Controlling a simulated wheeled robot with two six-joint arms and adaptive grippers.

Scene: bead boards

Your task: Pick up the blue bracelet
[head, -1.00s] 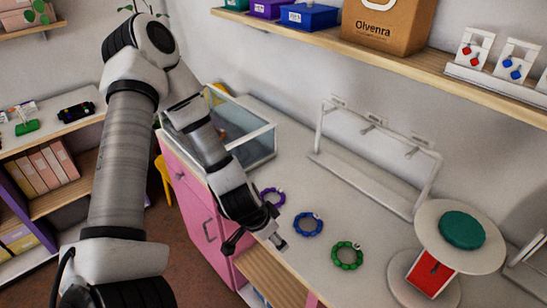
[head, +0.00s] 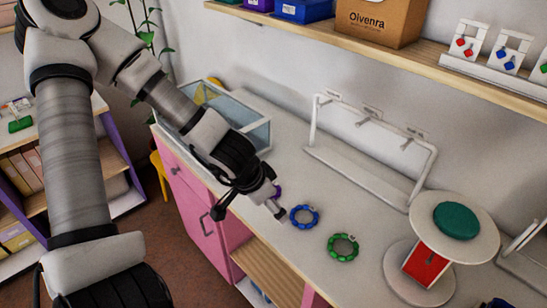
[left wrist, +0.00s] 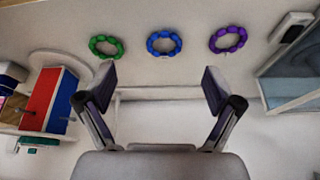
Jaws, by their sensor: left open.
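The blue bracelet (head: 304,209) lies flat on the white counter, between the green bracelet (head: 343,247) and the purple bracelet (head: 277,192), which my gripper partly hides in the head view. My left gripper (head: 278,202) is open and empty, just left of the blue bracelet in the head view. In the left wrist view the blue bracelet (left wrist: 164,43) shows beyond and between the open fingertips (left wrist: 158,80), with the green one (left wrist: 105,46) to its left and the purple one (left wrist: 228,39) to its right. My right gripper is out of view.
A white display rack (head: 352,180) with hooks stands behind the bracelets. A round two-level stand (head: 487,240) with a red panel is at the right. A glass case (head: 258,135) stands at the counter's far left. A shelf (head: 400,60) overhangs the back.

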